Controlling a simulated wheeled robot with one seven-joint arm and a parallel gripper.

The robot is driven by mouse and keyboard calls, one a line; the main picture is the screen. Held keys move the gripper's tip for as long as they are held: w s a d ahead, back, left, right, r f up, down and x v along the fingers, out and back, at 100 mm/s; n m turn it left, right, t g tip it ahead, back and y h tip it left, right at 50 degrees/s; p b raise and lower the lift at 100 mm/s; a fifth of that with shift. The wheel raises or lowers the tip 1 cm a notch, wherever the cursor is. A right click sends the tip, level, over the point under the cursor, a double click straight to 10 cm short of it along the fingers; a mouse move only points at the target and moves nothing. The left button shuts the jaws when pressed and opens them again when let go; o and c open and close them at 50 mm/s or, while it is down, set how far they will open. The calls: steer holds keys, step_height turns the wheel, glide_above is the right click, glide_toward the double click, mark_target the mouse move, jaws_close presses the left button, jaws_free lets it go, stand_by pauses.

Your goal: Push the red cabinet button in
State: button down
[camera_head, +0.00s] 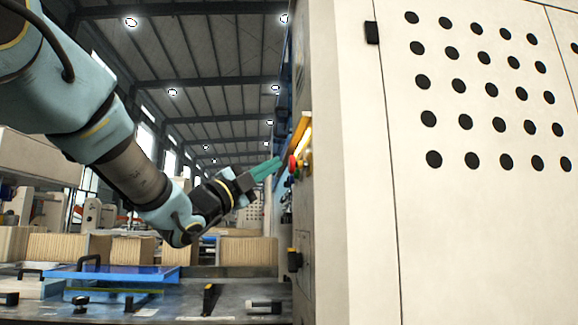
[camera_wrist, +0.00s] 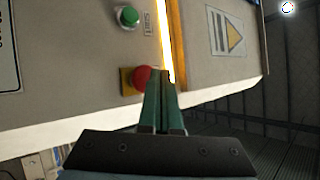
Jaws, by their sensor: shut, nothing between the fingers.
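The red button (camera_wrist: 140,80) sits on a yellow square plate on the cabinet's beige panel, in the wrist view. My gripper (camera_wrist: 162,74) has its green fingers shut together and empty, with the tips beside the button and overlapping its right edge in the picture. I cannot tell whether they touch it. In the head view, the red button (camera_head: 293,163) shows on the left-facing side of the cabinet (camera_head: 365,230), and my gripper (camera_head: 279,163) points at it from the left, its tips very close to it.
A green button (camera_wrist: 127,16) with a label sits near the red one, and a lit yellow strip (camera_wrist: 167,40) runs beside them. A black handle (camera_head: 294,260) projects from the cabinet lower down. A blue plate (camera_head: 125,273) with a handle lies on the bench below my arm.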

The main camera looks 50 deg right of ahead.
steer(key=shift+s+d+b, duration=0.55)
steer(key=shift+d+b, duration=0.15)
stand_by(0.9)
steer(key=shift+a, duration=0.1)
steer(key=shift+w+a+b, duration=0.6)
steer(key=shift+a, duration=0.05)
steer(key=shift+w+a+b, duration=0.55)
steer(key=shift+w+a, duration=0.25)
steer(key=shift+a, duration=0.2)
steer(key=shift+w+a+b, duration=0.5)
steer(key=shift+w+a, duration=0.3)
steer(key=shift+a, duration=0.15)
